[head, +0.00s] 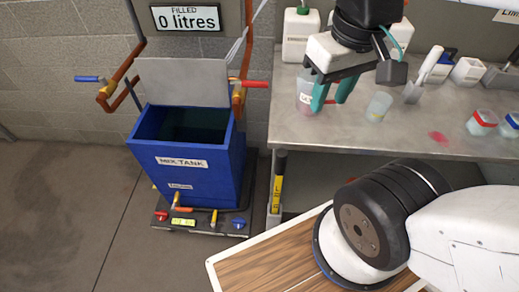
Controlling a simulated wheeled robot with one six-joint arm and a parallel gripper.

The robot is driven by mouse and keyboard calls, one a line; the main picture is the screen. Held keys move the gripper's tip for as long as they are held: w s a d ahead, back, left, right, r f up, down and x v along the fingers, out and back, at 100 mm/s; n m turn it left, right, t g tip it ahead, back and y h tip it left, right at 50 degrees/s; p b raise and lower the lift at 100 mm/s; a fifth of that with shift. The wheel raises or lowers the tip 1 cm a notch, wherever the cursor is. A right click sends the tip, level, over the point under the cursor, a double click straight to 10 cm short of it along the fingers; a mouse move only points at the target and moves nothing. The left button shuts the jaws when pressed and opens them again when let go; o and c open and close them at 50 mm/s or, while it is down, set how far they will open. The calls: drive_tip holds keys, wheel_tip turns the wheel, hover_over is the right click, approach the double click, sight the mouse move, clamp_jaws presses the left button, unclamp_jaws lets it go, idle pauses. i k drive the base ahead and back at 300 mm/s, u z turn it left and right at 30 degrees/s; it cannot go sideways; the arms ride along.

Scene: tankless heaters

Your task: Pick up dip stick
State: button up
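My gripper (329,103) hangs over the left part of the steel bench, with its two teal fingers pointing down and a gap between them. Nothing shows between the fingers. I cannot tell for certain which thing is the dip stick.
A small clear cup (379,106) and a grey scoop (421,78) stand right of my gripper. White jugs (299,35) line the bench's back. The steel bench (390,133) is clear along its front, except a reddish stain. A blue mix tank (190,160) stands left.

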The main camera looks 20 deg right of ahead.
sight(281, 161)
drive_tip(key=u, duration=0.5)
drive_tip(key=k, duration=1.15)
drive_tip(key=z, duration=0.3)
drive_tip(key=i, duration=0.65)
drive_tip(key=z, duration=0.55)
